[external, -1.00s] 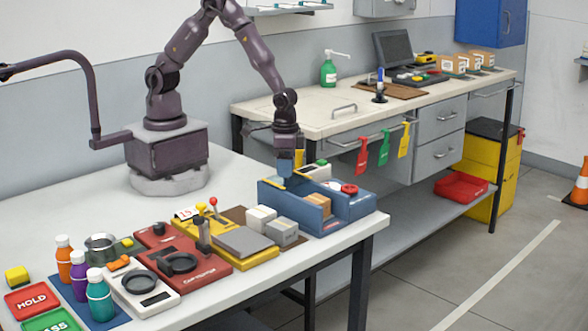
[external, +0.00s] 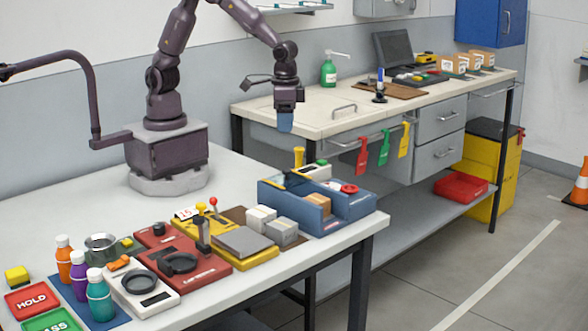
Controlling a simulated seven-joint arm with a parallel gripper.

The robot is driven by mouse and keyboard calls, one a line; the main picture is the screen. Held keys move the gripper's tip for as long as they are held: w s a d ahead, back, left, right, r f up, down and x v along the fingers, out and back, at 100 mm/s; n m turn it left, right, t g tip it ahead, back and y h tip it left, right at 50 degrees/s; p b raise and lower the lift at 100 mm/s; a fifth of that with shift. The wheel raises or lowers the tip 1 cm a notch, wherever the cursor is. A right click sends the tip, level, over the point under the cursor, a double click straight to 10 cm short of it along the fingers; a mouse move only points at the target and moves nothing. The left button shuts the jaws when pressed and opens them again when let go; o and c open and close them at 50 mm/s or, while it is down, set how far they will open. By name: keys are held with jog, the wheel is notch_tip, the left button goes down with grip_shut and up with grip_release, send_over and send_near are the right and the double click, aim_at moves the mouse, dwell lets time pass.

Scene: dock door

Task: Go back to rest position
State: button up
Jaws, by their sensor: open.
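My gripper (external: 285,122) hangs at the end of my arm, pointing down, in the external view. It is open and empty, with its blue fingertips in the air above the back part of the near table. A blue divided bin (external: 345,208) stands below it and to the right at the table's right end. A small brown box (external: 318,204) lies in the bin. A yellow-topped post (external: 299,157) stands behind the bin, below the gripper and apart from it.
A red compactor device (external: 185,266), a yellow device (external: 235,248), grey-white boxes (external: 261,218) and several bottles (external: 98,292) crowd the table front. A second bench (external: 290,112) with red, green and yellow tags (external: 384,147) stands behind.

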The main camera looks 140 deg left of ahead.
jog(key=shift+r, duration=0.5)
jog(key=s+d+r+m+t, duration=0.2)
jog(key=s+d+r+m, duration=0.2)
jog(key=s, duration=0.5)
jog(key=s+d+r+m+t, duration=0.3)
jog(key=s+d+r+m, duration=0.2)
jog(key=s+d+r, duration=0.3)
jog(key=shift+s+d+t, duration=0.15)
jog(key=shift+s+t, duration=0.15)
jog(key=shift+s, duration=0.25)
